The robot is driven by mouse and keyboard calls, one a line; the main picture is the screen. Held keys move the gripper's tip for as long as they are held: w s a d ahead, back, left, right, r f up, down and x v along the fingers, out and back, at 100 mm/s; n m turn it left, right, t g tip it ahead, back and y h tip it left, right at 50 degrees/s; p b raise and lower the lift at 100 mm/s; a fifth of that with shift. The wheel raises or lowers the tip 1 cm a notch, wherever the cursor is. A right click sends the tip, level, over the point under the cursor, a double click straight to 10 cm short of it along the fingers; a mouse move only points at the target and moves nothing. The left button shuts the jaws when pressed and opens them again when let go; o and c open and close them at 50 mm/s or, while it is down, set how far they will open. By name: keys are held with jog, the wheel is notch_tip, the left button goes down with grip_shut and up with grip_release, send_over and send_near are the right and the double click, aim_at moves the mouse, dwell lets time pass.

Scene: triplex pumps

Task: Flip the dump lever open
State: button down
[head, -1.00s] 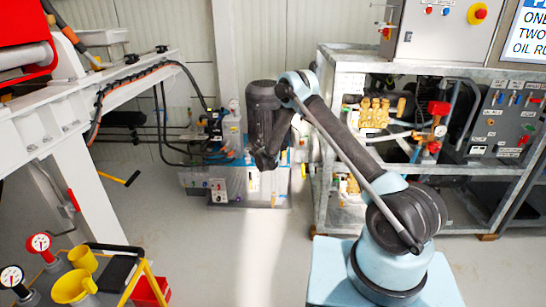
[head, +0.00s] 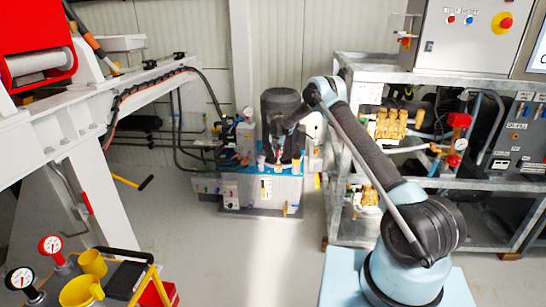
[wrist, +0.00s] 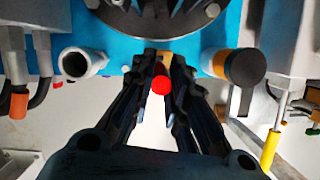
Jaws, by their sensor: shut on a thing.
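In the wrist view a round red knob (wrist: 161,86), which I take to be the dump lever's end, sits between the two dark fingers of my gripper (wrist: 164,66). The fingers are closed around it. The rest of the lever is hidden by the fingers and the blue plate (wrist: 120,50) behind. In the head view my gripper (head: 276,155) is at the front of the hydraulic power unit (head: 262,190), just before its dark motor (head: 283,105). The lever is too small there to make out.
In the wrist view a silver pipe end (wrist: 82,62) is left of the fingers and a black round cap (wrist: 245,67) right. A yellow handle (wrist: 270,150) hangs further right. In the head view a steel-framed rack (head: 345,210) stands close right.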

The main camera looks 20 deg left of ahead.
jog(key=shift+w, duration=0.25)
jog(key=shift+d, duration=0.1)
jog(key=c, duration=1.6)
grip_release()
jog(key=shift+f, duration=0.1)
jog(key=shift+o, duration=0.2)
jog(key=v, duration=1.2)
jog(key=shift+w, duration=0.1)
